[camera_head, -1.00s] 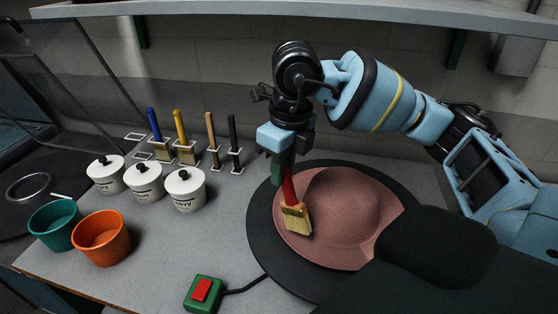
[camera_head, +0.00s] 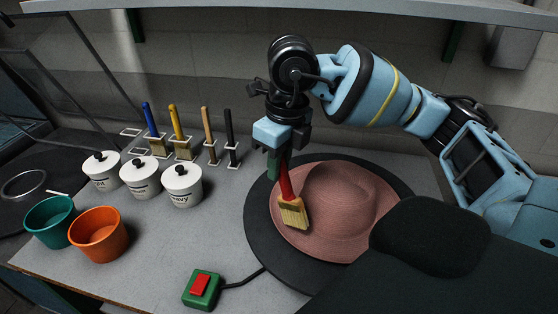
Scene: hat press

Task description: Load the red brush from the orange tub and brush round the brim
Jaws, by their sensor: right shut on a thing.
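The red brush (camera_head: 286,184) hangs bristles down from my right gripper (camera_head: 283,150), which is shut on its handle. Its pale bristles (camera_head: 293,214) are over the left part of the brim of the pink hat (camera_head: 345,205); I cannot tell if they touch it. The hat lies brim down on a round black plate (camera_head: 258,240). The orange tub (camera_head: 99,234) stands at the left front of the table, clear of the brush; its inside looks orange. My left gripper is not in view.
A teal tub (camera_head: 50,222) stands beside the orange one. Three white lidded pots (camera_head: 182,186) stand behind them. Several brushes, blue (camera_head: 151,120), yellow, tan and black, stand in white holders at the back. A green box with a red button (camera_head: 201,287) sits at the front.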

